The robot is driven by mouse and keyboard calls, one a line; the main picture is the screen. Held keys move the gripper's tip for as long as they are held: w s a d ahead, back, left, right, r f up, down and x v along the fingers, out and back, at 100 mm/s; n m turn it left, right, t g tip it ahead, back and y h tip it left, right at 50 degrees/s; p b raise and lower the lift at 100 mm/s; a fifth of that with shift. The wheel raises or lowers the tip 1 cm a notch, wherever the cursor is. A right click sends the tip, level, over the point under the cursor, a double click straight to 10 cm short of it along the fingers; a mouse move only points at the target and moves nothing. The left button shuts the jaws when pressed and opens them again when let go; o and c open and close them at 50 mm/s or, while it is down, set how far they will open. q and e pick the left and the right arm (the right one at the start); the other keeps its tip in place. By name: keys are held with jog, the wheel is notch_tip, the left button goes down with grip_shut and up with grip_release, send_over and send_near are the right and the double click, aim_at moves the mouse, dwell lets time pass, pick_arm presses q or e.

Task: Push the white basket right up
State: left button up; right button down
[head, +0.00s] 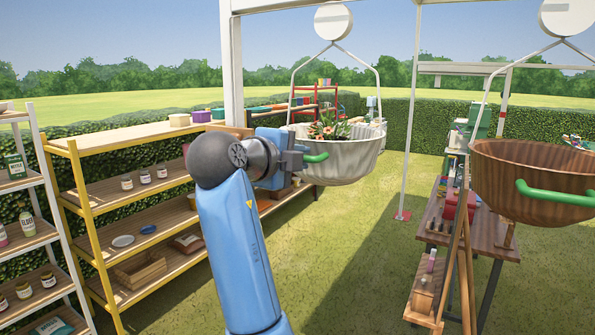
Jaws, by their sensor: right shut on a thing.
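The white basket (348,160) hangs in the middle of the head view from a white frame below a round white disc (333,21). It holds red flowers and green leaves (330,127). A green handle (318,158) sticks out from its left side. My right gripper (307,157) is at that handle and is shut on it, with the blue arm coming up from below. The fingertips are small and partly hard to make out against the basket. My left gripper is not in view.
A brown basket (540,172) with a green handle hangs at the right. Below it stands a wooden table (488,232) with small items. Yellow-framed shelves (125,190) and white-framed shelves (25,215) stand at the left. A white post (232,65) rises behind my arm. Grass lies open between.

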jog(key=shift+d+r, duration=0.1)
jog(key=shift+r, duration=0.4)
jog(key=c, duration=1.2)
grip_release()
jog(key=shift+f, duration=0.15)
jog(key=b+v, duration=0.4)
jog(key=v, duration=0.7)
jog(key=shift+w, duration=0.1)
